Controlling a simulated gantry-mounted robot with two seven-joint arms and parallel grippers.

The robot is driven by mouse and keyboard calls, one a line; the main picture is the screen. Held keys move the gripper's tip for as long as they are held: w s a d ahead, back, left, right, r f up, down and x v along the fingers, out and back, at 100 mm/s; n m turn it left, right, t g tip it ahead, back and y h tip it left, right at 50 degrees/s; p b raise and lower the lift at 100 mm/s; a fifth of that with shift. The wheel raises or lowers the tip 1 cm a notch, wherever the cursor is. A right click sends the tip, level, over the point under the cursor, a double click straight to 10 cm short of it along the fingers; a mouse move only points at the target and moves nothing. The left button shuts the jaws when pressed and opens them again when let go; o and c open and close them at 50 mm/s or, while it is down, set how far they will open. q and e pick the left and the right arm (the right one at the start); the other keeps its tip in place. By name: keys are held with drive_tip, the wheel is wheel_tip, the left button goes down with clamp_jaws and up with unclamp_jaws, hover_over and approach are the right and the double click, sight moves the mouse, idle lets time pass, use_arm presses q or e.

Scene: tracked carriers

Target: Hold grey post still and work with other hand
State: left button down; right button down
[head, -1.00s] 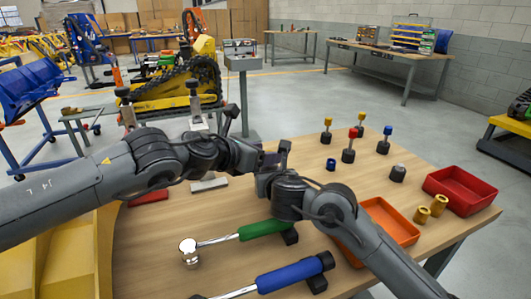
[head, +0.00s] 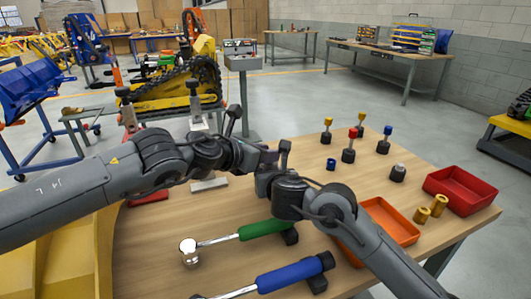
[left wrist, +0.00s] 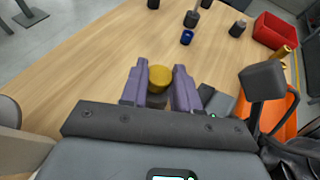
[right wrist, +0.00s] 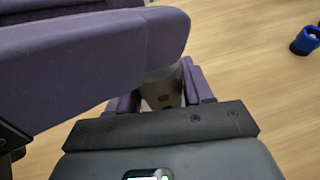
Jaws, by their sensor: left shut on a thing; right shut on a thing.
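My left gripper (head: 269,158) reaches in from the left over the wooden table, close above my right gripper (head: 266,182). In the left wrist view its purple fingers are shut on a round yellow piece (left wrist: 160,78). A dark grey part shows below that piece. In the right wrist view my right gripper (right wrist: 163,90) is shut on the grey post (right wrist: 162,88). A large purple finger of my left gripper crosses in front and hides the post's top. I cannot tell how the yellow piece sits on the post.
Capped posts stand behind, including a red one (head: 353,132) and a blue one (head: 388,130). A blue ring (head: 331,164) lies near. An orange tray (head: 408,238), a red tray (head: 489,211) and gold cylinders (head: 421,215) are at right. Green-handled (head: 264,228) and blue-handled (head: 292,273) tools lie in front.

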use_arm(q)
drive_tip(key=shift+w, duration=0.1)
drive_tip(key=m+g+h, duration=0.2)
drive_tip(key=m+g, duration=0.1)
drive_tip(key=m+g+h, duration=0.1)
drive_tip(key=shift+w+a, duration=0.2)
drive_tip(key=shift+w, duration=0.05)
drive_tip(key=shift+w+m+g+h, duration=0.15)
drive_tip(key=shift+m+g+h, duration=0.25)
drive_tip(key=shift+m+g, duration=1.3)
drive_tip(key=c, duration=0.8)
unclamp_jaws()
drive_tip(key=shift+g, duration=0.3)
drive_tip(key=shift+r, duration=0.15)
